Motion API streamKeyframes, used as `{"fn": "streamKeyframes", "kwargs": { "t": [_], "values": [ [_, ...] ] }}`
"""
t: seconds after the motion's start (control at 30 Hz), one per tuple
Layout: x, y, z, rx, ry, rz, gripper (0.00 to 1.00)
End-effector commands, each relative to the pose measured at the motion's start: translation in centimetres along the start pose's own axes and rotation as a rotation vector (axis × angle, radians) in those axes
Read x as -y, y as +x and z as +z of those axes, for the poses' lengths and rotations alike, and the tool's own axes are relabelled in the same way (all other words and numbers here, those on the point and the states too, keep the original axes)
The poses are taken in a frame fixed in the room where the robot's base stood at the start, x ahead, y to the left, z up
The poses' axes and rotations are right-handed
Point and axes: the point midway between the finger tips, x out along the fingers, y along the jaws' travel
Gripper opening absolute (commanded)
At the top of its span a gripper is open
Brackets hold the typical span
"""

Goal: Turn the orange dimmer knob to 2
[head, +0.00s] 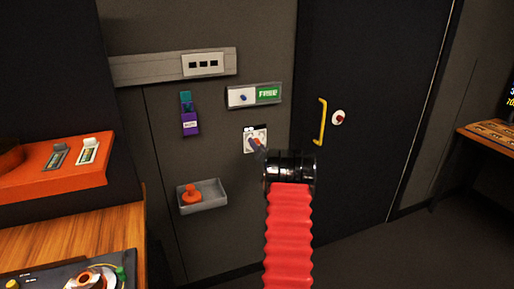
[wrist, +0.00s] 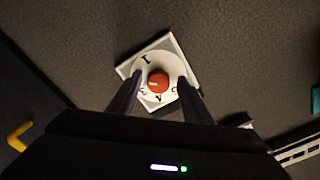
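The orange dimmer knob (wrist: 158,82) is round and sits in the middle of a white dial plate (wrist: 147,62) with dark numerals around it, in the wrist view. A small pale mark shows on the knob's face, but the setting is too small to read for sure. My gripper (wrist: 160,84) is open, with one dark finger on each side of the knob. I cannot tell whether the fingertips touch it.
Above the dial is a panel with a green FREE sign (head: 268,93). A purple holder (head: 190,123) and a grey tray (head: 217,194) with an orange object (head: 190,195) are to the left. A dark door with a yellow handle (head: 322,121) is to the right.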

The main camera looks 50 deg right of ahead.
Motion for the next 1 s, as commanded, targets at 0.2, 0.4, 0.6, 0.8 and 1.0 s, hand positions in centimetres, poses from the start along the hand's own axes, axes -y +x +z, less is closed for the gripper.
{"fn": "streamKeyframes", "kwargs": {
  "t": [0.2, 0.4, 0.6, 0.8, 1.0],
  "values": [
    [-0.1, -0.1, -0.1, -0.001, 0.000, 0.002, 0.46],
    [-0.2, -0.6, -0.1, -0.001, 0.001, 0.003, 0.46],
    [-0.2, -2.3, -0.2, -0.002, 0.001, 0.004, 0.46],
    [-0.2, -4.8, -0.1, -0.001, 0.002, 0.004, 0.46],
    [-0.1, -7.6, -0.1, -0.002, 0.001, 0.003, 0.46]
  ]
}}
